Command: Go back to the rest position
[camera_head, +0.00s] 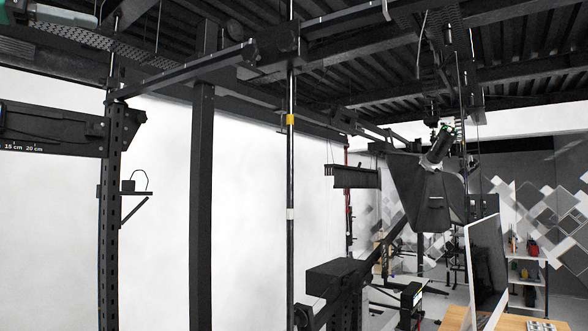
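Neither of my grippers can be made out in the head view. The view looks up and across a room with a dark ceiling. No turntable can be made out. A large monitor (486,272) stands on a wooden desk (515,323) at the lower right, seen almost edge-on.
A black upright post (202,200) and a thin pole with a yellow band (290,119) stand in front of a white wall (245,190). A dark hood-shaped fixture (420,190) hangs right of centre. A white shelf (527,257) with small items stands behind the monitor.

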